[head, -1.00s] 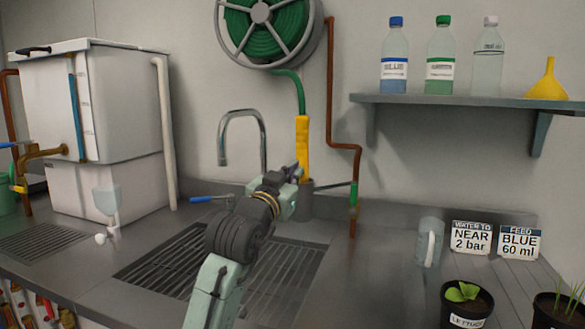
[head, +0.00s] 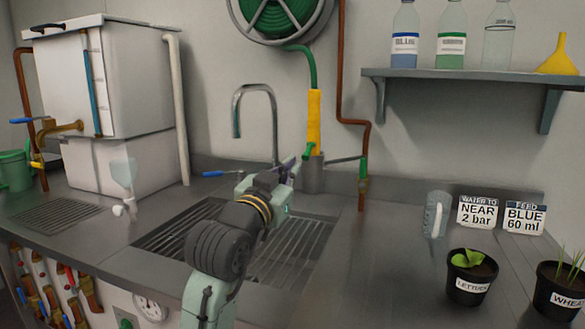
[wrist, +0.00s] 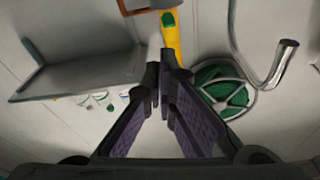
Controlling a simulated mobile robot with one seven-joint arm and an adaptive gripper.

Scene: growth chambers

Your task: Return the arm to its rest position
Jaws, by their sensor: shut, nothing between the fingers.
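My arm reaches up from the bottom of the head view over the sink grate (head: 300,262). My gripper (head: 306,152) is at its far end, in front of the wall by the tap, small and partly hidden by the wrist. In the wrist view my gripper (wrist: 163,62) shows its two dark fingers meeting at the tips, with nothing between them. The yellow hose handle (head: 314,122) hangs just beyond the fingers in the head view. The handle also shows in the wrist view (wrist: 171,38), past the fingertips; I cannot tell the exact gap.
The tap (head: 255,112) stands left of the gripper. The green hose reel (head: 283,38) is above. A shelf (head: 470,77) with bottles and a funnel is at right. A clear jug (head: 435,215), potted lettuce (head: 470,288) and wheat (head: 556,302) stand right.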

